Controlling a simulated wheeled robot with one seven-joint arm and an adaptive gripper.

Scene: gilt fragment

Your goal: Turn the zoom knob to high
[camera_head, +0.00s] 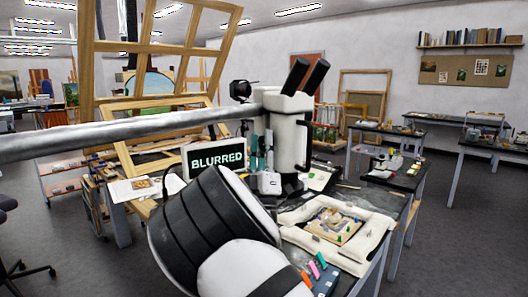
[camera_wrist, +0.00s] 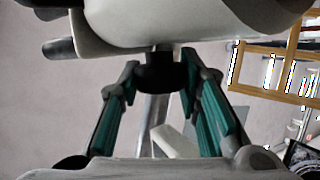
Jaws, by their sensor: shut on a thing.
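The white microscope (camera_head: 289,115) with two black eyepieces stands on the table in the head view. In the wrist view its pale body (camera_wrist: 160,25) fills the top, and a black zoom knob (camera_wrist: 160,75) hangs below it. My gripper (camera_head: 261,134) points up from below, beside the microscope's left side. In the wrist view its teal fingers (camera_wrist: 160,62) are on either side of the knob, shut on it. The knob's setting and any markings cannot be made out. A small screen (camera_head: 214,159) left of the gripper reads "BLURRED".
A pale padded tray (camera_head: 305,213) with a small framed piece (camera_head: 338,228) and colored bits lies on the table right of my arm. Small colored items (camera_head: 316,266) lie at its front. A grey bar (camera_head: 120,133) crosses left of the microscope. Wooden frames (camera_head: 160,50) stand behind.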

